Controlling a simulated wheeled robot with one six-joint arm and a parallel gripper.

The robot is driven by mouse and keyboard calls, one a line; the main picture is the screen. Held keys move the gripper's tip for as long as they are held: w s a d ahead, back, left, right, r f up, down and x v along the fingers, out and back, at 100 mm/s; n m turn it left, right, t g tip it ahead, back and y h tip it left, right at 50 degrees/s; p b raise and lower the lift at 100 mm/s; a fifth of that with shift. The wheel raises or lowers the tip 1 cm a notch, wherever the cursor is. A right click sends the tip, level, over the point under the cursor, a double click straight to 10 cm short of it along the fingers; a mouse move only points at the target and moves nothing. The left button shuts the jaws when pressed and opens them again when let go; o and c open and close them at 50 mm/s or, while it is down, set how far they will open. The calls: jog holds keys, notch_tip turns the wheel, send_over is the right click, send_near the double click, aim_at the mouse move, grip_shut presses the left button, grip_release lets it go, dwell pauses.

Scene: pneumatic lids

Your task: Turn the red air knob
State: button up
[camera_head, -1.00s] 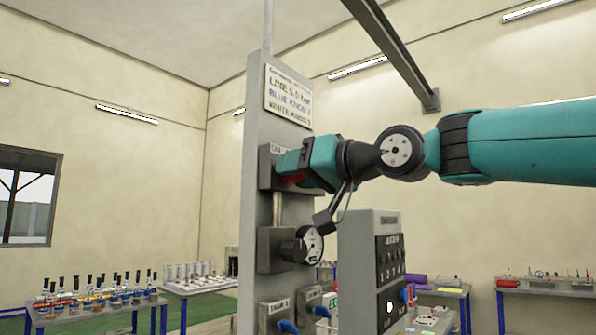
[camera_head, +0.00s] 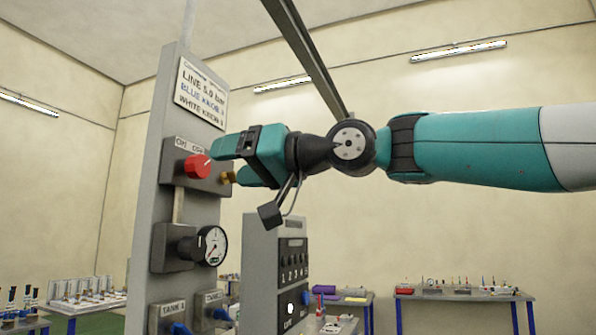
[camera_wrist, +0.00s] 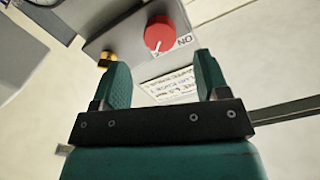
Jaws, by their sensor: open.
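The red air knob (camera_head: 198,166) sits on a dark grey block on the tall grey panel (camera_head: 150,200), below a label reading OFF. A white pointer line shows on its face. In the wrist view the red knob (camera_wrist: 159,34) is ahead of the fingers, outside the gap between them, with an ON label beside it. My gripper (camera_head: 228,163) is open and empty, just right of the knob in the head view. Its two teal fingers (camera_wrist: 163,75) are spread apart in the wrist view. I see no contact with the knob.
A brass fitting (camera_head: 228,178) sticks out beside the knob block. A pressure gauge (camera_head: 214,246) is below. Blue knobs (camera_head: 180,328) marked for tanks are at the bottom. A grey box with numbers (camera_head: 277,270) stands right. A sign (camera_head: 201,93) is above.

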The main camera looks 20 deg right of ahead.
jog(key=b+v, duration=0.2)
jog(key=v, duration=0.8)
jog(key=shift+s+d, duration=0.2)
jog(key=shift+s, duration=0.05)
notch_tip(320, 180, down, 26)
jog(key=s+a+m+g+h, duration=0.1)
jog(key=s+a+g+h, duration=0.15)
jog(key=g+h, duration=0.3)
jog(key=s+d+f+g+h, duration=0.2)
jog(key=s+f, duration=0.5)
jog(key=f, duration=0.2)
jog(key=s+d+f+n+g+h, duration=0.1)
jog(key=s+d+f+g+h, duration=0.1)
jog(key=s+f, duration=0.6)
jog(key=shift+f+n+g, duration=0.3)
jog(key=shift+f+g, duration=0.25)
jog(key=shift+g, duration=0.2)
jog(key=shift+h, duration=0.25)
dwell(0.8)
